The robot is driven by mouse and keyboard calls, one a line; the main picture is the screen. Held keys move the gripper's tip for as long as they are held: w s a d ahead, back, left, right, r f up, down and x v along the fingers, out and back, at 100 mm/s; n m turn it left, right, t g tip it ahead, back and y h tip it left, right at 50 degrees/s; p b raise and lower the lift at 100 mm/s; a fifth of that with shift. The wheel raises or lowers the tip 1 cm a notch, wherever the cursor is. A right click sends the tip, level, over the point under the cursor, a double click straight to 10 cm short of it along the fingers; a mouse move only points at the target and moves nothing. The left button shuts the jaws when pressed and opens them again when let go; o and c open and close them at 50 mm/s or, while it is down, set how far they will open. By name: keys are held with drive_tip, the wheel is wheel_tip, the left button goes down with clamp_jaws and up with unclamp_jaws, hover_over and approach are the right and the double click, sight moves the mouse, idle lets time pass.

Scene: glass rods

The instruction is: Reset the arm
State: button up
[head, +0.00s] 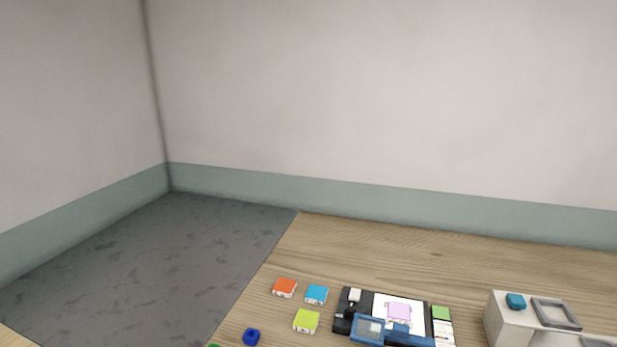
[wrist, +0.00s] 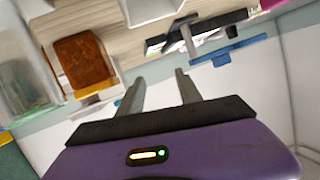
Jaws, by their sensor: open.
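My gripper (wrist: 160,78) shows in the wrist view, its two grey fingers apart with nothing between them. It points toward the wooden surface (wrist: 125,50) and the pale wall and is clear of any object. My arm and gripper do not show in the head view. I cannot make out any glass rods.
In the head view, orange (head: 285,288), light blue (head: 316,294) and lime (head: 306,321) blocks lie left of a black-and-blue device (head: 368,328). A white stand (head: 505,320) is at right. The wrist view shows a clear container (wrist: 25,70) and a brown square piece (wrist: 82,60).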

drive_tip(key=s+a+r, duration=0.1)
drive_tip(key=s+a, duration=0.3)
drive_tip(key=s, duration=0.7)
drive_tip(key=s+a+r+n, duration=0.1)
drive_tip(key=s+a, duration=0.3)
drive_tip(key=s, duration=0.8)
drive_tip(key=s+a+r, duration=0.1)
drive_tip(key=s+a, duration=0.4)
drive_tip(key=s, duration=0.6)
drive_tip(key=shift+s+r+n, duration=0.15)
drive_tip(key=shift+s+n, duration=0.05)
drive_tip(key=shift+n, duration=0.2)
